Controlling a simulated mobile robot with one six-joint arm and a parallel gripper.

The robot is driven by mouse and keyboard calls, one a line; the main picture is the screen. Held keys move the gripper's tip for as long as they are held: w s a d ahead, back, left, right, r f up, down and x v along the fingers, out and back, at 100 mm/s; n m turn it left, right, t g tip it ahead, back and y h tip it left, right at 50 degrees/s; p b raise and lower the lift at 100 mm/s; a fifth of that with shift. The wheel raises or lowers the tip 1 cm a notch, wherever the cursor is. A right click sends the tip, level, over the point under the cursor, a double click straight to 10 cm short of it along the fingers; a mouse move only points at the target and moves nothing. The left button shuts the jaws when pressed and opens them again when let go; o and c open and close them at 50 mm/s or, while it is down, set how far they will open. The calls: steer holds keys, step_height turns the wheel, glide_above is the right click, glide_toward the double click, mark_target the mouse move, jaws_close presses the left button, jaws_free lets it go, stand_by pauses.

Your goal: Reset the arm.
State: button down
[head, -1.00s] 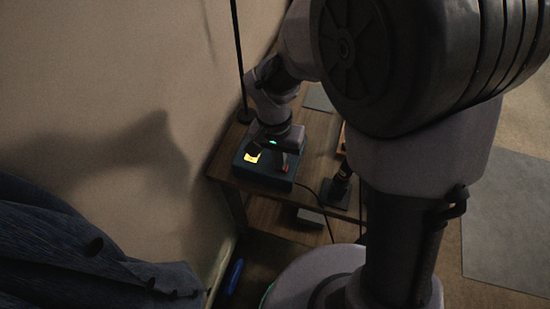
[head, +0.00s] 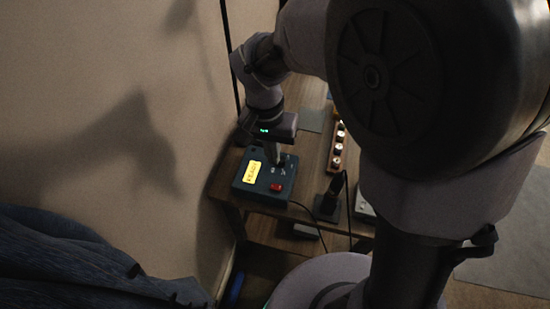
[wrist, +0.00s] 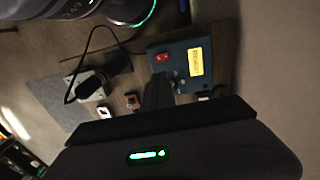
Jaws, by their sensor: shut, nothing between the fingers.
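A dark teal tuner box (head: 247,190) with a yellow label (head: 253,172) and a red switch (head: 277,187) sits on a small wooden table. Small dark knobs show on its top. My gripper (head: 279,160) points down over the far right part of the box, shut and empty. The fingers hide part of the box top, and I cannot tell whether they touch it. In the wrist view the box (wrist: 172,70) lies just beyond the shut fingers, its label and red switch in plain view.
The wooden table (head: 312,150) also carries a strip with several pale round parts (head: 338,147) and a dark block with a cable (head: 327,204) on the right. A thin dark pole and the wall stand close on the left. Blue cloth (head: 70,250) fills the lower left.

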steer(key=shift+r, duration=0.3)
